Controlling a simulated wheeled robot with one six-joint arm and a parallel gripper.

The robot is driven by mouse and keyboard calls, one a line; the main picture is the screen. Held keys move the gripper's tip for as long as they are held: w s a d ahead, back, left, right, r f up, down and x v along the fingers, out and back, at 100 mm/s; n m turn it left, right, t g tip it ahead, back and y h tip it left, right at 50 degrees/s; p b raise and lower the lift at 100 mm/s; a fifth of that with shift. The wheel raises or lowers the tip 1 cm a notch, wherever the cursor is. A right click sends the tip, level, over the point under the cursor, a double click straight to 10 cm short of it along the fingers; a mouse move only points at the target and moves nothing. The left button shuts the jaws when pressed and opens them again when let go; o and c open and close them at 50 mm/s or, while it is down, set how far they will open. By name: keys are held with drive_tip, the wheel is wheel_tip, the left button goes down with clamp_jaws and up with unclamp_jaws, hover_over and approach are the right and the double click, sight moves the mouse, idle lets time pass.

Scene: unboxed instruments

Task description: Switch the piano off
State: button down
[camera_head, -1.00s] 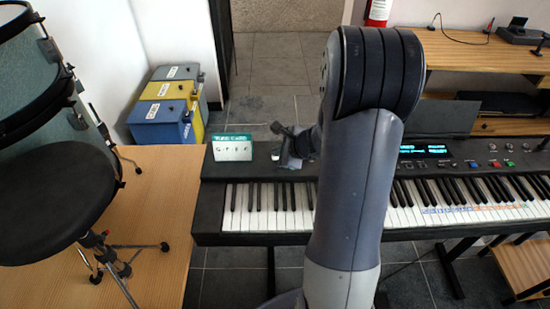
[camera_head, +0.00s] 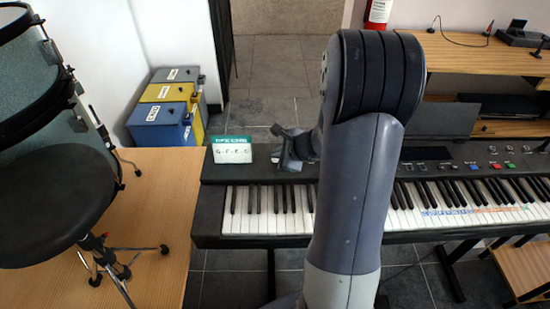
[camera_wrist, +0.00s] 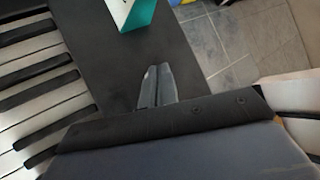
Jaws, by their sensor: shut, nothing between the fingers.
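The black electronic piano (camera_head: 260,241) stands across the middle of the head view. Its display (camera_head: 425,153) is dark. My gripper (camera_head: 281,160) is shut and empty over the left end of the piano's top panel, behind the keys. In the wrist view, its two fingertips (camera_wrist: 157,72) are together over the black panel (camera_wrist: 115,60), beside the white keys (camera_wrist: 45,105). I cannot tell whether the tips touch the panel. No switch can be made out at the tips; the fingers may cover it.
A folded green and white card (camera_head: 232,150) stands on the panel just left of my gripper. A drum stool (camera_head: 55,205) is at the left. Blue and yellow boxes (camera_head: 160,125) stand behind. A wooden desk (camera_head: 455,55) is at the back right.

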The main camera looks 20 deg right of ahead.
drive_tip(key=shift+r, duration=0.45)
drive_tip(key=shift+r, duration=0.1)
drive_tip(key=shift+r+p, duration=2.45)
drive_tip(key=shift+r, duration=0.45)
drive_tip(key=shift+r, duration=0.1)
